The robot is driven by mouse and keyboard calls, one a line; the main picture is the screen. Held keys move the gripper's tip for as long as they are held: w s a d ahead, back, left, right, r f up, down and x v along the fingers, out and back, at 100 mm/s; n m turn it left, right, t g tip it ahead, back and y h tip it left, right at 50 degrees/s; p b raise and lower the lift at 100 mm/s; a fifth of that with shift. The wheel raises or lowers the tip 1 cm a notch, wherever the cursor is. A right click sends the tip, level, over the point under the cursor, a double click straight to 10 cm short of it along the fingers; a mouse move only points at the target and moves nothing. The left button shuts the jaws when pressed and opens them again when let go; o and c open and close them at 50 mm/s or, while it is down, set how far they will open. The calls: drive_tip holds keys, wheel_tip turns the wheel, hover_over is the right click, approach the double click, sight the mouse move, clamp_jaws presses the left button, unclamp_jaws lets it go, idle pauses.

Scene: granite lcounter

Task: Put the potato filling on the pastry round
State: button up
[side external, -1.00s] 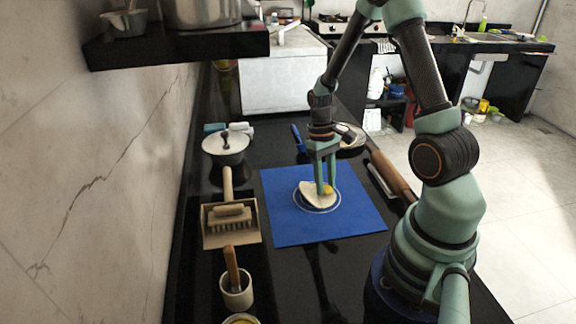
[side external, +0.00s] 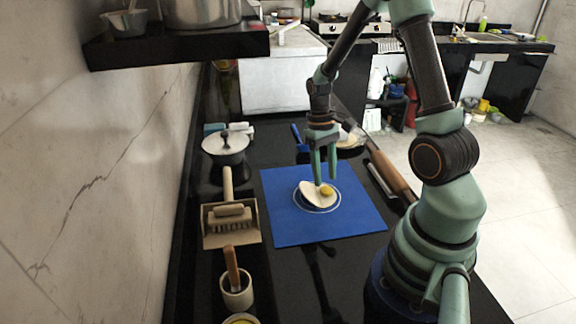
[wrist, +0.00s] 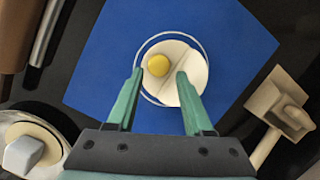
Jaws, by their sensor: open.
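The pastry round (side external: 315,200) is pale and lies on the blue mat (side external: 285,228), mostly inside a white ring drawn there. It also shows in the wrist view (wrist: 184,88), with a crease line across it. The potato filling (side external: 326,190) is a small yellow ball resting on the pastry near its edge; it also shows in the wrist view (wrist: 158,66). My gripper (side external: 325,183) is open and empty just above the pastry. In the wrist view its fingertips (wrist: 160,74) are apart, with the filling just beyond the left tip.
A lidded pot (side external: 226,150), a tan dustpan-like tray with a brush (side external: 231,222) and a cup with a wooden handle (side external: 237,290) stand left of the mat. A rolling pin (side external: 390,175) lies to the right. The blue mat is otherwise clear.

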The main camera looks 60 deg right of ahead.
drive_tip(key=a+v, duration=0.1)
drive_tip(key=v, duration=0.8)
drive_tip(key=s+a+r+n+t+h, duration=0.1)
drive_tip(key=s+a+r+n+t, duration=0.1)
drive_tip(key=a+r+t, duration=0.6)
drive_tip(key=a+r+n, duration=0.1)
drive_tip(key=a+r, duration=0.3)
drive_tip(key=a, duration=0.4)
